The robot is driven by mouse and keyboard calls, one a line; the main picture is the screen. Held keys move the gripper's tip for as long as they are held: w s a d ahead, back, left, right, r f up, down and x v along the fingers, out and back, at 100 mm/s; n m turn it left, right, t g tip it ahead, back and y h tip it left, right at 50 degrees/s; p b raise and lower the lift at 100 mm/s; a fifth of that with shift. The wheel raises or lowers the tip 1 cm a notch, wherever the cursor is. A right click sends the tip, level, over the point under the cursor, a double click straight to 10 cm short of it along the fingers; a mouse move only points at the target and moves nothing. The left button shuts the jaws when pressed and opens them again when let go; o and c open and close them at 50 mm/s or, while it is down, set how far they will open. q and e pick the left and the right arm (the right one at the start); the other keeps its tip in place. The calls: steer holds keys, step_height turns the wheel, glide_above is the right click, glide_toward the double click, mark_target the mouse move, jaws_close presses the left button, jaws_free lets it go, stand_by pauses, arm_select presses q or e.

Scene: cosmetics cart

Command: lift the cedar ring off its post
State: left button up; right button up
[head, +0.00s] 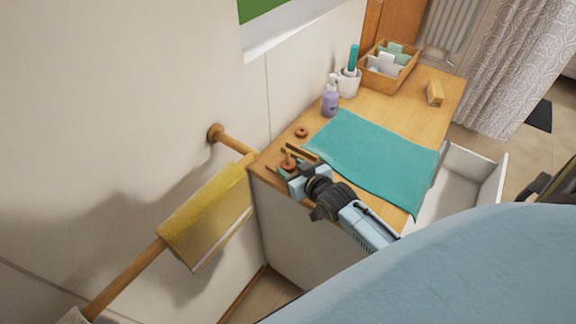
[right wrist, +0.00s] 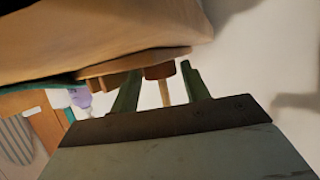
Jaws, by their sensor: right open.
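The cedar ring (head: 288,165) is a small reddish-brown ring low on a short pale post (head: 289,156) at the near-left corner of the wooden cart top (head: 400,115). My right gripper (head: 290,171) is open at this corner, partly covering the view. In the right wrist view, the ring (right wrist: 158,70) lies between the tips of my right gripper's green fingers (right wrist: 161,74), with a gap visible on each side. The pale post (right wrist: 165,95) runs between the fingers. I see no clear contact. My left gripper is not in view.
A second brown ring (head: 301,132) lies farther back. A wooden bar (head: 301,152) is close behind the gripper. A teal towel (head: 375,155) covers the middle. A purple bottle (head: 330,102), white cup (head: 348,84) and wooden box (head: 375,78) stand at the back. A yellow towel (head: 205,215) hangs left.

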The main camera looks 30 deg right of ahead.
steer(key=c, duration=0.7)
steer(key=shift+c, duration=0.2)
